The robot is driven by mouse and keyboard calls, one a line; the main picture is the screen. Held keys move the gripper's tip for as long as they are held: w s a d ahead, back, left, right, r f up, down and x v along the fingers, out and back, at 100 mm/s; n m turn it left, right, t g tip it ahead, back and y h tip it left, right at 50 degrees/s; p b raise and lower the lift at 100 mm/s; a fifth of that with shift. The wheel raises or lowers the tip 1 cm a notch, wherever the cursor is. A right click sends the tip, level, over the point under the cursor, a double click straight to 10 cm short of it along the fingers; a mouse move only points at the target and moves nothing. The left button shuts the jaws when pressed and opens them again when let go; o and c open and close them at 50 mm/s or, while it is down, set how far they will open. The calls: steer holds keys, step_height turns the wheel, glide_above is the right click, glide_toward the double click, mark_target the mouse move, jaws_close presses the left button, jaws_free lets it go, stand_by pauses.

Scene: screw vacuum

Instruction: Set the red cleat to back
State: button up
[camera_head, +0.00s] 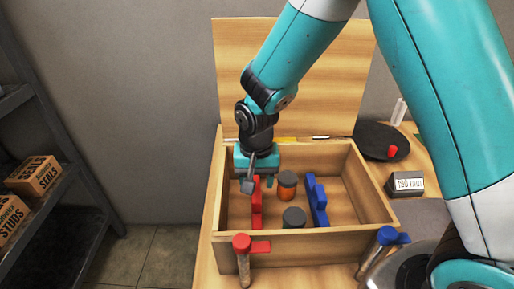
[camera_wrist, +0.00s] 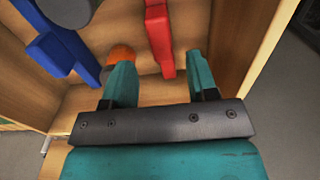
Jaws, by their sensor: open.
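A red cleat (camera_head: 257,205) stands inside the open wooden box, left of its middle, running front to back. In the wrist view the red cleat (camera_wrist: 159,36) lies beyond and between my fingertips, apart from them. My gripper (camera_head: 262,183) is over the left back part of the box, by the far end of the red cleat. In the wrist view my gripper (camera_wrist: 161,78) is open with nothing between its teal fingers. The arm hides part of the box's back left corner.
A blue cleat (camera_head: 317,200), an orange jar (camera_head: 287,190) and a dark round lid (camera_head: 294,218) are in the wooden box (camera_head: 375,191). A red-topped post (camera_head: 242,248) and blue-topped post (camera_head: 387,237) stand at its front. A raised lid (camera_head: 335,85) is behind.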

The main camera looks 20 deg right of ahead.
step_height(320, 180, up, 12)
steer(key=shift+f, duration=0.15)
steer(key=shift+c, duration=0.2)
